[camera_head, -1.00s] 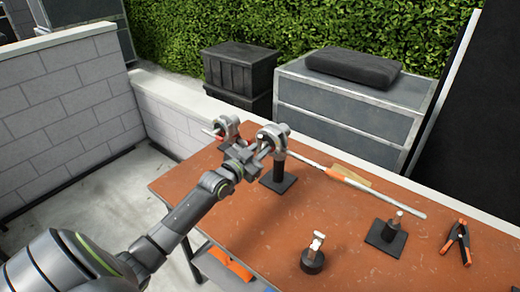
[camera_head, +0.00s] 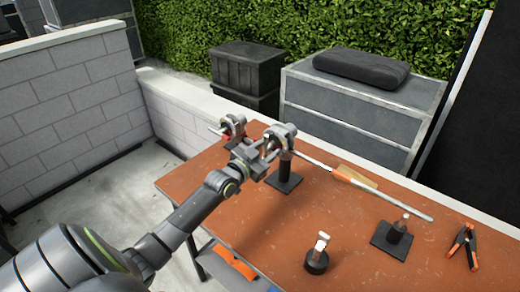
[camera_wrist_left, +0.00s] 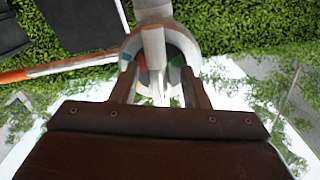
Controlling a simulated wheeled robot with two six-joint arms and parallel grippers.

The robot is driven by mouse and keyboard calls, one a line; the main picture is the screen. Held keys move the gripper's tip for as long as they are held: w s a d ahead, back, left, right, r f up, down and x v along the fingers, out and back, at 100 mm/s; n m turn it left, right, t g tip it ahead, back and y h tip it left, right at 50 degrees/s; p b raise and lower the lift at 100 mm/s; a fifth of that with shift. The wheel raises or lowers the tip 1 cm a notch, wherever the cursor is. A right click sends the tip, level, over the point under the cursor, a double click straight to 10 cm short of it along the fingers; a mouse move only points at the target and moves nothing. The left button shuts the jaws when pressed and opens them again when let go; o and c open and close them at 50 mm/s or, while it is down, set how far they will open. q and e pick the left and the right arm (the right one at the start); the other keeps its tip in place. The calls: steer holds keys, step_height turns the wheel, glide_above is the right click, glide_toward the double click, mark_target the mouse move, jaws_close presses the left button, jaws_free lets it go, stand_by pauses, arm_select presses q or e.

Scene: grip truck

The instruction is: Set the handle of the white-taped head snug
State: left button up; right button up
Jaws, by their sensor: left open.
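Two round grey grip heads sit at the far left of the table: a left head (camera_head: 233,124) and a right head (camera_head: 282,136) on a black stand (camera_head: 285,182). My left gripper (camera_head: 258,152) is at the heads, its jaws open. In the left wrist view a grey head (camera_wrist_left: 178,42) lies just beyond the jaws (camera_wrist_left: 160,85). A pale handle (camera_wrist_left: 154,48) shows between the fingers, and I cannot tell whether they touch it. Small red and green patches show on that head. I cannot make out white tape on either head. My right gripper is out of view.
A long silver rod (camera_head: 400,206) with an orange band (camera_head: 352,176) runs right from the heads. The table's front middle is clear.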

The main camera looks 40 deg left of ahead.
arm_select(q)
steer(key=s+a+p, duration=0.1)
steer(key=s+p, duration=0.6)
steer(key=s, duration=1)
steer(key=shift+s+a, duration=0.15)
steer(key=shift+a, duration=0.05)
